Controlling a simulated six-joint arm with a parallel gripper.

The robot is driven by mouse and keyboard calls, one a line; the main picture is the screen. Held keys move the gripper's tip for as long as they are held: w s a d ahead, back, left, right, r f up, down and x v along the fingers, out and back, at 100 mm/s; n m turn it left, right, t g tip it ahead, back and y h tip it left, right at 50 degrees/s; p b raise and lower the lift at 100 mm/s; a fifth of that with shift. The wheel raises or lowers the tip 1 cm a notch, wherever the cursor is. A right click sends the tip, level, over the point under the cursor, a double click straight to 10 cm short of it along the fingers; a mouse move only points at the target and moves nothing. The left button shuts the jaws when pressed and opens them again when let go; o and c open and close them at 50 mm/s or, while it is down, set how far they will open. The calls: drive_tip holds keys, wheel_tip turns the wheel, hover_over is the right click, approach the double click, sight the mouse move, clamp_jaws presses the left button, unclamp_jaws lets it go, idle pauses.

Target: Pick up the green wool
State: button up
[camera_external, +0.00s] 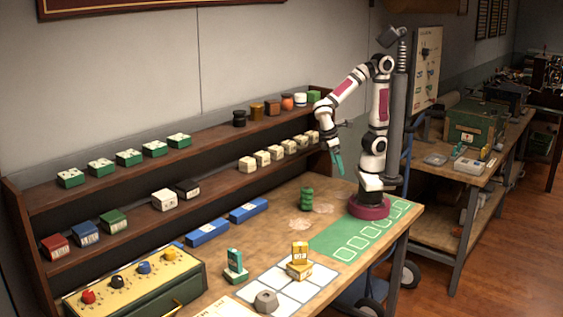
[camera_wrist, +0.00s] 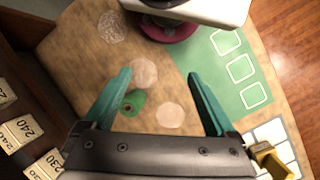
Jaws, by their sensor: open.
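The green wool looks like a small ridged green roll (camera_external: 306,199) standing upright on the wooden table, left of my base. In the wrist view the green wool (camera_wrist: 134,103) shows from above, between my two teal fingers and close to the left one. My gripper (camera_external: 339,163) is open and empty, and it hangs above the table, higher than the wool and a little to its right. In the wrist view my gripper (camera_wrist: 159,75) has its fingers wide apart, with bare table and pale round marks between them. No finger visibly touches the wool.
A wooden shelf (camera_external: 220,168) with several boxes and jars runs along the back. A green mat (camera_external: 345,238) with white outlines lies right of the wool. A white tile grid (camera_external: 285,280) with a yellow item (camera_external: 299,262) lies in front. Table around the wool is clear.

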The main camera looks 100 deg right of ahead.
drive_tip(key=w+a+f+n+h, duration=0.3)
drive_tip(key=w+f+n+h, duration=0.2)
drive_tip(key=n+h, duration=0.3)
drive_tip(key=n+t+h, duration=0.3)
drive_tip(key=n+t, duration=0.3)
drive_tip(key=n, duration=0.5)
approach(309, 202)
drive_tip(key=x, duration=1.1)
drive_tip(key=shift+w+d+f, duration=0.1)
drive_tip(key=shift+w+d, duration=0.05)
drive_tip(key=shift+d, duration=0.2)
drive_tip(key=c, duration=1.4)
